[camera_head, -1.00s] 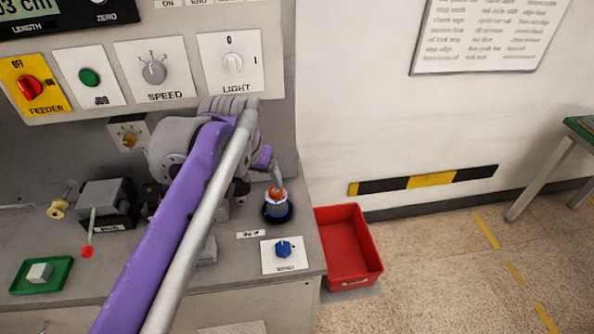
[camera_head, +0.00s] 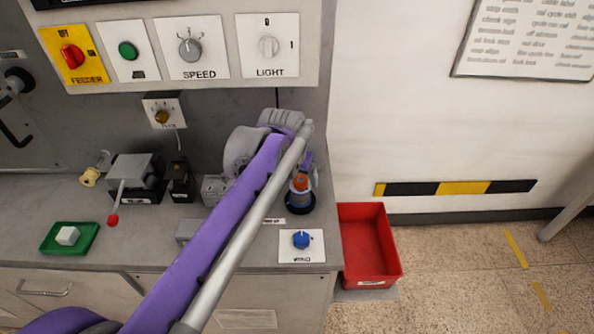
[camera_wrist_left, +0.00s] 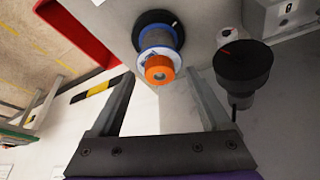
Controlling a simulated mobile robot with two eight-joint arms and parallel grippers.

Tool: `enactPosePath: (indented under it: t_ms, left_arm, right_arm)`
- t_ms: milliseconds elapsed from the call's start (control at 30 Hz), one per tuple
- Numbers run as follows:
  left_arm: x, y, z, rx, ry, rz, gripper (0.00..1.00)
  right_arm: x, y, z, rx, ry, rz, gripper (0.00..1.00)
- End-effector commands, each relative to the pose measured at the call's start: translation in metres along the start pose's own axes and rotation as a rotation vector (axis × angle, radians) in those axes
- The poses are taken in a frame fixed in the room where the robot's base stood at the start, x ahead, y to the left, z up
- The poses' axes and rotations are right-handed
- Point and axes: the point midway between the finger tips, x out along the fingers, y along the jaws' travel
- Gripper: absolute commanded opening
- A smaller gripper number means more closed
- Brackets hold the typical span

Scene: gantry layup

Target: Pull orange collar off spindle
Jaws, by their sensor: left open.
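The orange collar (camera_head: 300,183) sits on top of the spindle (camera_head: 300,204), which has a grey body and a dark round base with a blue edge, near the bench's right end. In the left wrist view the orange collar (camera_wrist_left: 159,68) is at the near end of the spindle (camera_wrist_left: 158,36). My left gripper (camera_head: 306,172) is at the collar in the head view. In the wrist view its fingers (camera_wrist_left: 160,74) are open, one on each side of the collar, with gaps visible. My right gripper is not in view.
A dark cylindrical part (camera_wrist_left: 243,64) stands close to one finger in the wrist view. A blue knob (camera_head: 301,240) is in front of the spindle. A red bin (camera_head: 369,246) is to the right of the bench. A green tray (camera_head: 70,238) lies far left.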

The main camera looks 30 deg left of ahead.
Motion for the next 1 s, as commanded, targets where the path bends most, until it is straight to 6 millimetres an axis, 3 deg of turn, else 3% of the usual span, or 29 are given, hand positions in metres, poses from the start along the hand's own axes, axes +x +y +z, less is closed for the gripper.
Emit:
enactPosePath:
  t_ms: [367, 800, 867, 900, 1000]
  left_arm:
    - [0.0056, 0.0001, -0.0002, 0.000, 0.000, 0.000, 0.81]
    - [0.0054, 0.0000, -0.0001, 0.000, 0.000, 0.000, 0.02]
    - [0.0054, 0.0000, -0.0001, 0.000, 0.000, 0.000, 0.00]
    - [0.0054, 0.0000, -0.0001, 0.000, 0.000, 0.000, 0.42]
    - [0.0054, 0.0000, -0.0001, 0.000, 0.000, 0.000, 0.24]
  right_arm:
    - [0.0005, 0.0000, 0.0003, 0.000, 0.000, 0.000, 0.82]
    - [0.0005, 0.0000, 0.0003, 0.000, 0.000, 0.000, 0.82]
    - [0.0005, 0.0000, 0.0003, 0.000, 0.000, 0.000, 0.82]
    - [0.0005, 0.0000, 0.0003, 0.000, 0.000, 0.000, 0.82]
    - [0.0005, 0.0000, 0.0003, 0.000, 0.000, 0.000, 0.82]
